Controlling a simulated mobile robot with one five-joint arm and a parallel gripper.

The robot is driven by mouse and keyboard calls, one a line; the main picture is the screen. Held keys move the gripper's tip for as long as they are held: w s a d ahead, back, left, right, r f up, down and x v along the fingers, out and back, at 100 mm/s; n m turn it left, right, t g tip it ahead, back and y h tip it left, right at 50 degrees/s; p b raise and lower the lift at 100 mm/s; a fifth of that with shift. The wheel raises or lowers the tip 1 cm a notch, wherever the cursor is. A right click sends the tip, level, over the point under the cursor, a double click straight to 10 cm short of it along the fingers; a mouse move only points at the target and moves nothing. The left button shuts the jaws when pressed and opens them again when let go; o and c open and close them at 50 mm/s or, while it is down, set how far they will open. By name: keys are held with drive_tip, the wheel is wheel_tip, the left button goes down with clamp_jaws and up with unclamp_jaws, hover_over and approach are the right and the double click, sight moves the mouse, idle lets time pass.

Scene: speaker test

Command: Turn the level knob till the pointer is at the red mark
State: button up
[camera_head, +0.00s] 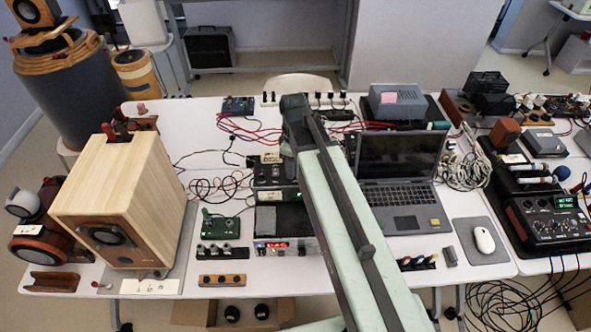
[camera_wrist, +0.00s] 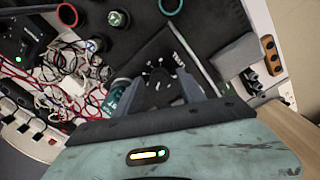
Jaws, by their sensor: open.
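A stacked amplifier unit (camera_head: 287,221) with a lit red display stands in the middle of the table, partly hidden by my arm. A black mixer (camera_head: 550,222) with small knobs and a green display stands at the right. My gripper (camera_wrist: 160,85) shows in the wrist view with its fingers apart and nothing held between them.
A wooden speaker (camera_head: 120,205) stands at the left, and an open laptop (camera_head: 400,180) stands right of my arm. A white mouse (camera_head: 484,240) lies on a grey pad. Red and black cables cross the table's back. The table's (camera_head: 200,112) back left has bare patches.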

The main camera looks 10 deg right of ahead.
clamp_jaws()
drive_tip(key=shift+m, duration=0.3)
drive_tip(key=m, duration=1)
drive_tip(key=shift+d, duration=0.1)
drive_tip(key=shift+m, duration=1.8)
